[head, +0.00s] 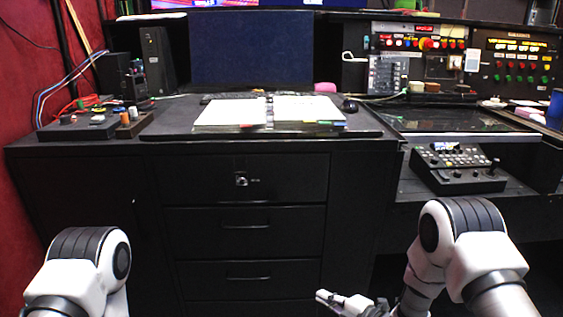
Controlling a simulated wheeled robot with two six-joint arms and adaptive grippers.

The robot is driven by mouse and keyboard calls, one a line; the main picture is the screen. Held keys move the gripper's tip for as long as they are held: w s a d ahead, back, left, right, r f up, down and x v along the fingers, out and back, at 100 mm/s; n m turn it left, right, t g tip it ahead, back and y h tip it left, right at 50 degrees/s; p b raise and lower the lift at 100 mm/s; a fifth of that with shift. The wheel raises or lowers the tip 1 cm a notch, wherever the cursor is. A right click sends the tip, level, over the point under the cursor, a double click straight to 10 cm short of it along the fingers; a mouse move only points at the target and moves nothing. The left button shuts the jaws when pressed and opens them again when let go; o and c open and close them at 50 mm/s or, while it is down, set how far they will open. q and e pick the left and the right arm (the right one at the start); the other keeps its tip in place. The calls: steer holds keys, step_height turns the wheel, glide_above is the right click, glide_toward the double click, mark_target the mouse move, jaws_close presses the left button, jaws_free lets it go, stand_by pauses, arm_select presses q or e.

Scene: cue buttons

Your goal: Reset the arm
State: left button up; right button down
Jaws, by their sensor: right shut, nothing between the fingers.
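My right arm (455,240) is folded low at the bottom right, in front of the desk. My right gripper (326,297) shows at the bottom edge, shut and empty, in front of the lower drawers and apart from them. My left arm (85,260) is folded at the bottom left. My left gripper is out of the picture.
A black desk (240,147) with drawers stands ahead, bearing an open binder (232,112). A console (455,165) with a joystick sits on a shelf at the right. Button panels (515,60) stand at the back right. A box with knobs (75,130) is at the left.

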steer(key=s+d+f+m+g+h, duration=0.35)
steer(key=s+f+m, duration=0.35)
steer(key=s+f, duration=0.45)
steer(key=s+d+f+m+g+h, duration=0.1)
steer(key=s+d+m+g+h, duration=0.25)
steer(key=s+m, duration=0.7)
steer(key=s+d+f+m+g+h, duration=0.25)
steer(key=s+d+m+g, duration=0.3)
steer(key=s, duration=0.95)
step_height(320, 180, up, 25)
steer(key=t+p, duration=0.1)
steer(key=p, duration=2.3)
steer(key=shift+w+a, duration=0.3)
steer(key=shift+a, duration=0.1)
